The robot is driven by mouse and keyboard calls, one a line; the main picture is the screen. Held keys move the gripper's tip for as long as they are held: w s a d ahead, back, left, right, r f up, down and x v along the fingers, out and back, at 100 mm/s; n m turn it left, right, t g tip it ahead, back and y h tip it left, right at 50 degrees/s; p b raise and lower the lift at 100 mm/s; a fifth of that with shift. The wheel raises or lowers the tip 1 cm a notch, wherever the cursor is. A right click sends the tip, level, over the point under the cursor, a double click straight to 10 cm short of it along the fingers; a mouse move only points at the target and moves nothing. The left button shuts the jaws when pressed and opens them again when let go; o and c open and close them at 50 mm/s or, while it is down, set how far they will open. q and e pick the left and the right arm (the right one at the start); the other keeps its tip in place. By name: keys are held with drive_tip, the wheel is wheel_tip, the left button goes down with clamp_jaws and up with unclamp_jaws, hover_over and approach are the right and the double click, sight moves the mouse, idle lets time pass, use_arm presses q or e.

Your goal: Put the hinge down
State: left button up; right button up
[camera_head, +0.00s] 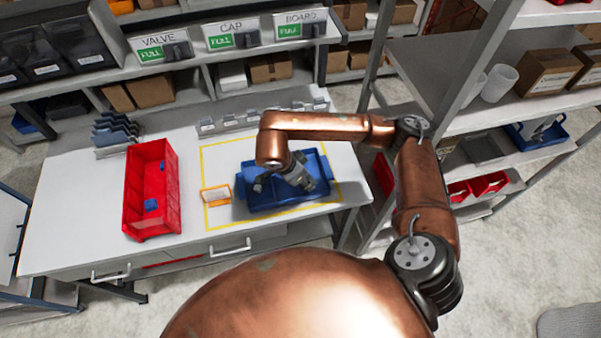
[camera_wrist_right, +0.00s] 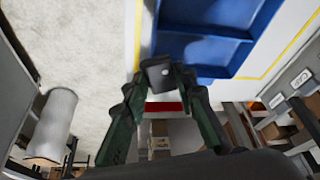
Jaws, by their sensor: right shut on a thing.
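The hinge (camera_wrist_right: 157,72) shows in the right wrist view as a small dark grey plate with a pale round spot, pinched between the fingertips. My right gripper (camera_head: 303,182) is shut on it and is over the blue tray (camera_head: 262,206) in the head view. The blue tray (camera_wrist_right: 205,48) also shows beyond the fingers in the wrist view. My gripper hides part of the tray's inside, and the hinge cannot be made out in the head view. I cannot tell its height above the tray. My left gripper is not in view.
The tray lies inside a yellow outline on the white table (camera_head: 85,205). A red bin (camera_head: 135,205) with blue pieces and an orange-edged holder (camera_head: 215,195) stand left of it. Labelled dispensers (camera_head: 232,35) line the back. A shelf rack (camera_head: 500,105) stands at the right.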

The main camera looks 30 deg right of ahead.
drive_tip(key=w+d+f, duration=0.2)
drive_tip(key=w+d+f+p, duration=0.1)
drive_tip(key=w+d+f, duration=0.1)
drive_tip(key=w+f, duration=0.1)
drive_tip(key=w+d+f, duration=0.2)
drive_tip(key=w+f, duration=0.1)
drive_tip(key=shift+w+p, duration=0.1)
drive_tip(key=shift+p, duration=0.3)
wheel_tip(320, 180, down, 3)
drive_tip(key=shift+w+r+p, duration=0.1)
drive_tip(key=shift+p, duration=0.5)
drive_tip(key=shift+d+f, duration=0.1)
drive_tip(key=shift+f, duration=0.2)
drive_tip(key=shift+f, duration=0.1)
drive_tip(key=shift+f, duration=0.15)
drive_tip(key=o, duration=1.2)
drive_tip(key=shift+c, duration=0.2)
